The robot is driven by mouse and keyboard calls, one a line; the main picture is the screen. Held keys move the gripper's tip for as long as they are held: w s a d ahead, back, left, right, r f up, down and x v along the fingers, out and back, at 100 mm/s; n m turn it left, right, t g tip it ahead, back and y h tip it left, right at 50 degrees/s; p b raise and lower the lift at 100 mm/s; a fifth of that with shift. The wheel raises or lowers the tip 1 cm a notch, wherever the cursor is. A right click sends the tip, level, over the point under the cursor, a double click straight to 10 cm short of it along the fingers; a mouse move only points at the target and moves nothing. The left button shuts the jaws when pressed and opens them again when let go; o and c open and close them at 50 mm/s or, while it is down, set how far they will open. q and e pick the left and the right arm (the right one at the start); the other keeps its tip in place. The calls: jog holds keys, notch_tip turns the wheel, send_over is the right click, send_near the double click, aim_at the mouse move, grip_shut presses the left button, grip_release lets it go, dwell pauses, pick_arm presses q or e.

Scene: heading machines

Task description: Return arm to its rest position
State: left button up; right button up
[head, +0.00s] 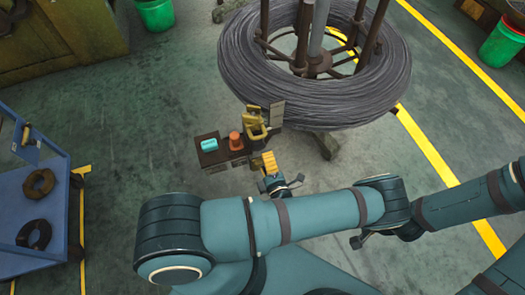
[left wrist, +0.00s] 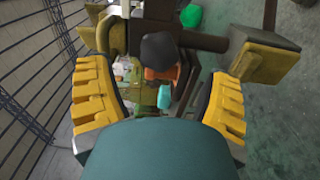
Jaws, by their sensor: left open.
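My left gripper (head: 263,147) is in the middle of the head view, partly hidden behind a large teal link of my own arm. In the left wrist view its two yellow ridged pads (left wrist: 162,95) stand wide apart with nothing gripped between them. Beyond the pads, that view shows a black rounded knob, an orange part (left wrist: 160,73) and a small teal block (left wrist: 165,100). In the head view the teal block (head: 209,144) and the orange piece (head: 236,141) stand on a small dark stand (head: 211,160), just left of the gripper. I cannot make out my right gripper.
A large grey wire coil (head: 315,105) on a rusty stand lies beyond the gripper. A blue cart (head: 55,215) with dark rings stands at the left. Green bins (head: 155,14) and (head: 503,45) stand at the back. The floor between cart and stand is clear.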

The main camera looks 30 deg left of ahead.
pick_arm(q)
jog(key=shift+v, duration=0.8)
jog(key=s+a+f+n+g+h, duration=0.1)
jog(key=s+a+f+n+g, duration=0.15)
jog(key=s+n+g, duration=1.2)
jog(key=s+d+n+g+h, duration=0.45)
jog(key=d+n+h, duration=0.25)
jog(key=n, duration=0.2)
jog(key=w+d+r+n+t+h, duration=0.3)
jog(key=w+d+n+h, duration=0.35)
jog(key=n, duration=0.65)
jog(key=w+r+n+t+h, duration=0.3)
jog(key=w+r+n+t, duration=0.2)
jog(key=w+n, duration=0.3)
jog(key=shift+a+n+t, duration=0.2)
jog(key=shift+n+t, duration=0.3)
jog(key=shift+n, duration=0.15)
